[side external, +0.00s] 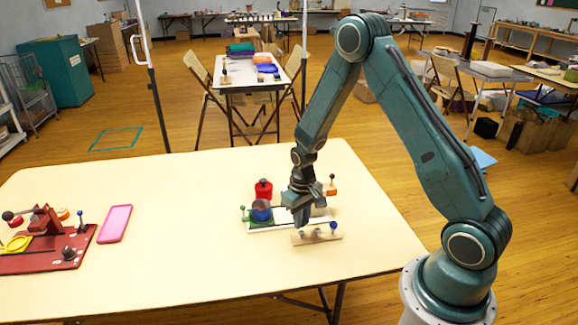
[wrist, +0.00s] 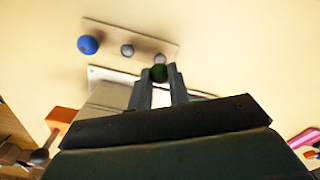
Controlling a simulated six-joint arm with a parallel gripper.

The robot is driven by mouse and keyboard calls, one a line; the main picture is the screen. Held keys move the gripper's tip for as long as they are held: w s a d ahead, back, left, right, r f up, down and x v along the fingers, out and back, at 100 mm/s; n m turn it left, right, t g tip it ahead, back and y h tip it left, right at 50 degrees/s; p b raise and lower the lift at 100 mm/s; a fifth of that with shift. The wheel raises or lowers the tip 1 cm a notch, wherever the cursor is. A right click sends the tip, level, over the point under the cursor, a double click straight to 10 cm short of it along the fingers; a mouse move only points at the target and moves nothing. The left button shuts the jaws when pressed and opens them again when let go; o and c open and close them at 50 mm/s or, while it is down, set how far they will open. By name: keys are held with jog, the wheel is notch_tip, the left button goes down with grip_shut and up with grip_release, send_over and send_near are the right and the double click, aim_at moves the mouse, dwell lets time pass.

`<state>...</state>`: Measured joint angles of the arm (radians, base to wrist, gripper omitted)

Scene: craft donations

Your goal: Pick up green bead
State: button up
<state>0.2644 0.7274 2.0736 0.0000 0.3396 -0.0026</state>
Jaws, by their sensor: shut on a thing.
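In the wrist view a dark green bead (wrist: 158,73) sits between the tips of my gripper (wrist: 158,76), which is shut on it. In the side external view my gripper (side external: 301,222) is low over the table, above the white strip and close to the tan board; the bead it holds cannot be made out there. Another small green ball (side external: 242,209) stands on a green base at the strip's left end. I cannot tell from the wrist view whether the held bead touches anything below.
The tan board (side external: 308,238) carries a blue ball (side external: 333,225) and grey knobs (wrist: 127,50). A blue pot (side external: 261,211), a red pot (side external: 263,189) and an orange block (side external: 330,190) are close by. A pink tray (side external: 115,223) and a red board (side external: 62,262) lie left. The table's middle is clear.

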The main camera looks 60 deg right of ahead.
jog(key=shift+r, duration=2.5)
